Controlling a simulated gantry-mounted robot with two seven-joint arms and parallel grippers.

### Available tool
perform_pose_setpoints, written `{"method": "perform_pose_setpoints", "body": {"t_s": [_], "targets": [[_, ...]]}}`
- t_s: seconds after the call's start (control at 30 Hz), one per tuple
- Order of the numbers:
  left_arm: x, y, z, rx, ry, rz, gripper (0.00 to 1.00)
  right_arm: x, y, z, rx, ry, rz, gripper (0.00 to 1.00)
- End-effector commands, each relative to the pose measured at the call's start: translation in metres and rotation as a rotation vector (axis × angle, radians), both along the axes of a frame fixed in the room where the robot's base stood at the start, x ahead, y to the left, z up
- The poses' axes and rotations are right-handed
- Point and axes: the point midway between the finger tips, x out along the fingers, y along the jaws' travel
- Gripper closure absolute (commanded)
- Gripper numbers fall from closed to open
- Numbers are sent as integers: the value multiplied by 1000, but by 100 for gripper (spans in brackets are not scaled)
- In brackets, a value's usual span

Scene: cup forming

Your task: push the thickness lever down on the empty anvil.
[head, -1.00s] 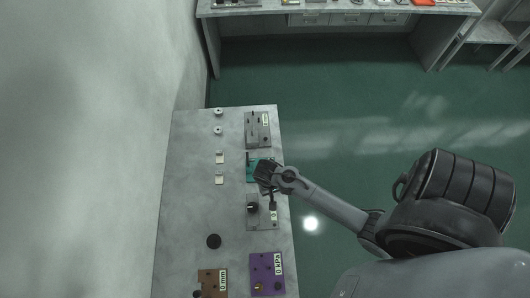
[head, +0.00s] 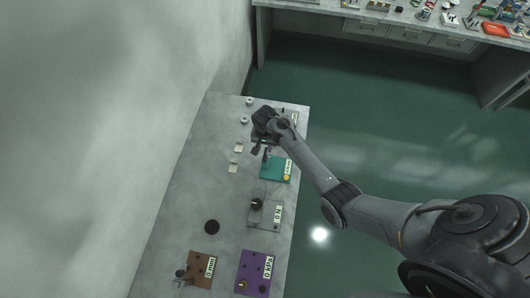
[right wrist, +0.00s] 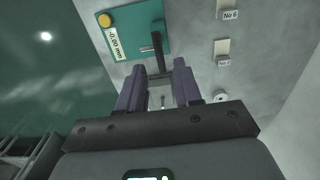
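The teal thickness gauge (head: 277,170) lies on the bench, with a display reading about 0.00 mm and a yellow button. It also shows in the right wrist view (right wrist: 130,38). Its dark lever (right wrist: 157,48) stands at the plate's edge, just ahead of my right fingers; I cannot clearly see the anvil or anything on it. My right gripper (right wrist: 159,88) is open, its two purple fingers apart with no object clearly held. In the head view my right gripper (head: 258,148) is beside the gauge's far edge, near the lever. My left gripper is not in view.
Small pale blocks (head: 238,147) and round pieces (head: 244,120) lie left of the gauge. A grey force device (head: 268,215), a brown plate (head: 201,268) and a purple plate (head: 252,275) are nearer. A black disc (head: 211,227) lies on the bench.

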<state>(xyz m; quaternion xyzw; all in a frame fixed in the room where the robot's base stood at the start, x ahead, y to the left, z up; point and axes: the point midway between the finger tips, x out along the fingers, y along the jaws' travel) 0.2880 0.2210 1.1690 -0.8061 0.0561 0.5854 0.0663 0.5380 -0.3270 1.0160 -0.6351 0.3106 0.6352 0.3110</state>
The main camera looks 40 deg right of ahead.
Motion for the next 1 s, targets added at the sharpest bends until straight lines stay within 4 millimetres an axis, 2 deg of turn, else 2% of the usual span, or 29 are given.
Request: {"method": "perform_pose_setpoints", "body": {"t_s": [0.2,0.4,0.83,1.0], "targets": [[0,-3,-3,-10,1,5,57,-1,-1,-36,-1,3,0,66],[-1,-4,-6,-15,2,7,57,0,-1,-55,-2,1,-1,66],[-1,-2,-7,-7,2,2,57,-1,-1,-61,-1,0,-1,66],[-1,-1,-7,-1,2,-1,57,-1,-1,-61,-1,0,-1,92]]}}
